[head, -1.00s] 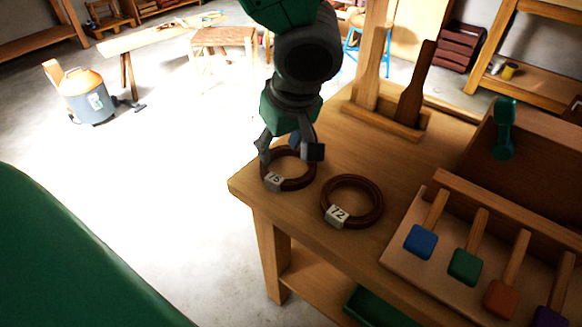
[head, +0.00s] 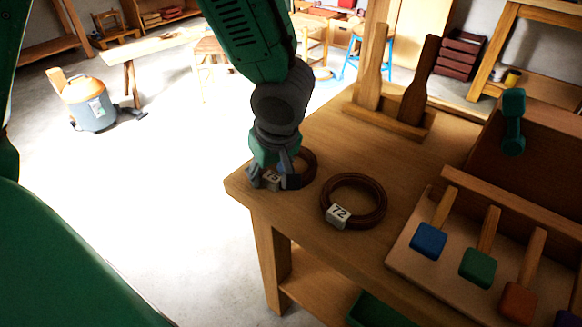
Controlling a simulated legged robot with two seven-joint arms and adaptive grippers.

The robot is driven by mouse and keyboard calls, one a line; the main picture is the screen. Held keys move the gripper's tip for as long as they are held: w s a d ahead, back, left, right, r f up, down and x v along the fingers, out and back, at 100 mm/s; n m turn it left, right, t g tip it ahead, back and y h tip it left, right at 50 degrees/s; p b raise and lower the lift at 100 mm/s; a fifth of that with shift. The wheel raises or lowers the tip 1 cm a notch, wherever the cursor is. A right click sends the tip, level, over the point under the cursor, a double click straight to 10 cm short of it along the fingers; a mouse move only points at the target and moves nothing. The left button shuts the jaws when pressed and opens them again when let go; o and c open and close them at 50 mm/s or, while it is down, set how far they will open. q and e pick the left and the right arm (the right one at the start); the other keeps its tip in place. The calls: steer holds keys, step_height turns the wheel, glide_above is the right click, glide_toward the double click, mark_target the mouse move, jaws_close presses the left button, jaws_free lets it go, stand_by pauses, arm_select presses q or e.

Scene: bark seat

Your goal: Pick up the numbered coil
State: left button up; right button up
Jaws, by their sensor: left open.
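Two brown ring-shaped coils lie flat on the wooden table. The left coil (head: 310,162) is at the table's near left corner, with a pale tag (head: 271,179) whose number is hard to read. The right coil (head: 380,207) is fully visible and has a white tag reading 72 (head: 338,215). My left gripper (head: 272,182) is open, pointing down over the left coil, with its fingertips on either side of the tag. The gripper hides much of that coil; I cannot tell if the fingers touch it. My right gripper is not in view.
Right of the coils is a wooden rack with coloured blocks on handles (head: 429,240). A teal dumbbell (head: 513,122) stands behind it. A wooden stand with upright paddles (head: 393,120) is at the table's back. Bare tabletop lies between the stand and coils.

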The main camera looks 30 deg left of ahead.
arm_select(q)
steer(key=shift+a+f, duration=0.1)
steer(key=shift+a, duration=0.15)
jaws_close()
steer(key=shift+a, duration=0.15)
